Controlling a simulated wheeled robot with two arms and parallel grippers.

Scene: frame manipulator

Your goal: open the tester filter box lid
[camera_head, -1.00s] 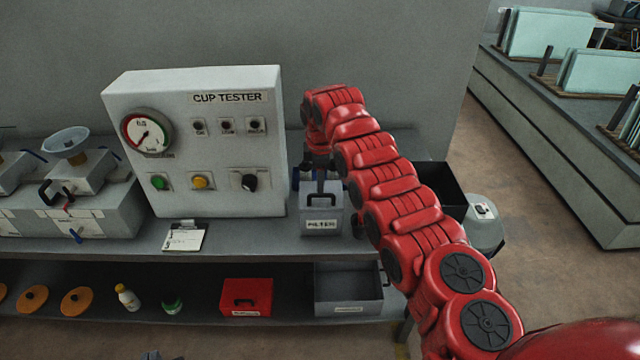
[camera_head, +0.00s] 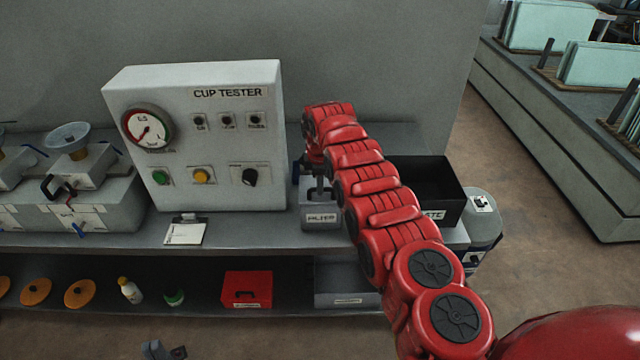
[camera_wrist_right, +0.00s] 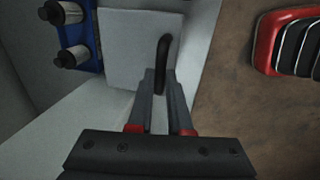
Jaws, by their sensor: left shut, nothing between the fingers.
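The grey filter box (camera_head: 321,217) with a label on its front stands on the bench, right of the cup tester panel. Its lid (camera_wrist_right: 125,45) looks closed, with a dark handle (camera_wrist_right: 164,55) on top. My right gripper (camera_head: 318,190) is over the box, partly hidden by my red arm. In the right wrist view the right gripper's fingers (camera_wrist_right: 161,78) lie on either side of the handle's near end; whether they press on it I cannot tell. My left gripper (camera_head: 163,351) just shows at the bottom edge, shut and empty, away from the box.
The cup tester panel (camera_head: 200,140) stands close left of the box. A black open bin (camera_head: 433,180) and a grey canister (camera_head: 483,225) are to the right. A red box (camera_head: 247,288) and a grey drawer (camera_head: 345,297) are below.

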